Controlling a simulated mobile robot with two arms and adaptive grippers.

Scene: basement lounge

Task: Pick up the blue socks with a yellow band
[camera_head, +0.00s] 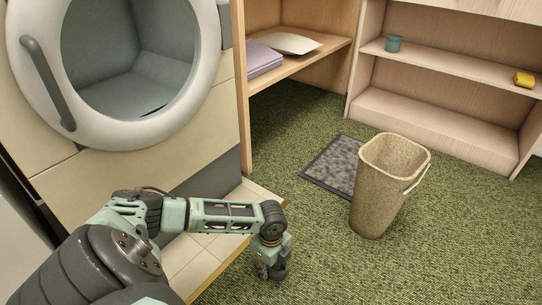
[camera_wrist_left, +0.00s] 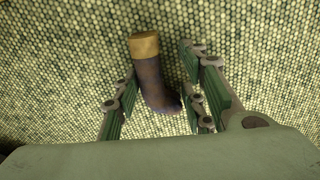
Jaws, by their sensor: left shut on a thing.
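A dark blue sock with a yellow band (camera_wrist_left: 152,78) shows in the left wrist view, between the green-padded fingers of my left gripper (camera_wrist_left: 163,92). Its yellow cuff points away from the wrist and its toe bends to the right, near the right finger. My left gripper is shut on the sock. In the head view my left gripper (camera_head: 272,268) points down low over the green carpet, beside the tiled step. The sock cannot be made out there. My right gripper is not in view.
A speckled bin (camera_head: 382,195) stands right of the gripper, by a grey mat (camera_head: 335,168). Wooden shelves (camera_head: 440,115) line the back. Carpet at front right is clear.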

